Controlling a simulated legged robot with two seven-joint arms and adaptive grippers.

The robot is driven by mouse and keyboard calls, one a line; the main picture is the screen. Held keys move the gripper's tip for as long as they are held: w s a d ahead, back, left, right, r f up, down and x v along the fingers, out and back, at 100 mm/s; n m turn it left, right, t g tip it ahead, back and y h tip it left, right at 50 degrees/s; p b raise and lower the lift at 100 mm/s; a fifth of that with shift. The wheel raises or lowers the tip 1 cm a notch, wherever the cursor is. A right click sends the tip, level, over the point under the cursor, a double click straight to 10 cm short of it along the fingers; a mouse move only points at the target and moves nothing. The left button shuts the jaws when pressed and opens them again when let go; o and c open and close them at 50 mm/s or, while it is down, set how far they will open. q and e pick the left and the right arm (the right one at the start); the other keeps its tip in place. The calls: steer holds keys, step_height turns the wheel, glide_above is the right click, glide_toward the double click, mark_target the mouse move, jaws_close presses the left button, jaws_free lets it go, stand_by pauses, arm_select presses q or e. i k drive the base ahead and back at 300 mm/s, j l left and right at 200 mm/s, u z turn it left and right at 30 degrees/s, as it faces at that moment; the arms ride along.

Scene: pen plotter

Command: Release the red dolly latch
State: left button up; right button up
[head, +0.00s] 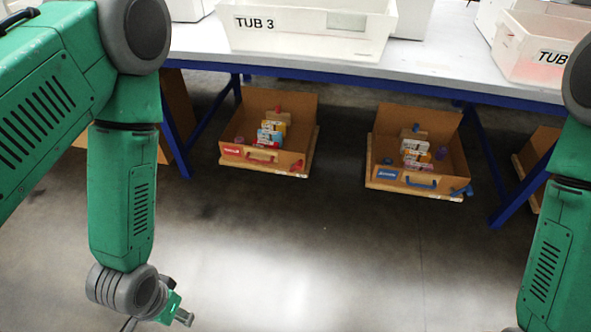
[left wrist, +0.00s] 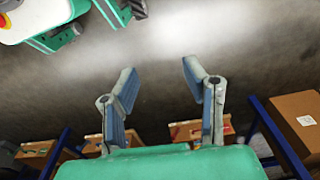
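The red-marked dolly carries a cardboard box (head: 262,140) and sits on the floor under the table. Its small red latch (head: 297,166) is at the front right corner, beside a red handle (head: 262,156). My left gripper (head: 183,316) is low at the bottom of the head view, in front of and well apart from the dolly. In the left wrist view its fingers (left wrist: 158,78) are spread with nothing between them. The red-marked box (left wrist: 188,131) shows partly behind the right finger there; I cannot make out the latch. My right gripper is outside the head view.
A blue-marked dolly box (head: 415,160) with a blue latch (head: 461,191) stands to the right. The white table (head: 440,65) on blue legs (head: 175,135) overhangs both and holds a bin marked TUB 3 (head: 300,28). The floor (head: 320,270) in front is clear.

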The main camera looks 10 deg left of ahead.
mark_target(298, 165)
steer(key=i+j+z, duration=1.1)
steer(key=j, duration=0.25)
steer(key=i+l, duration=0.05)
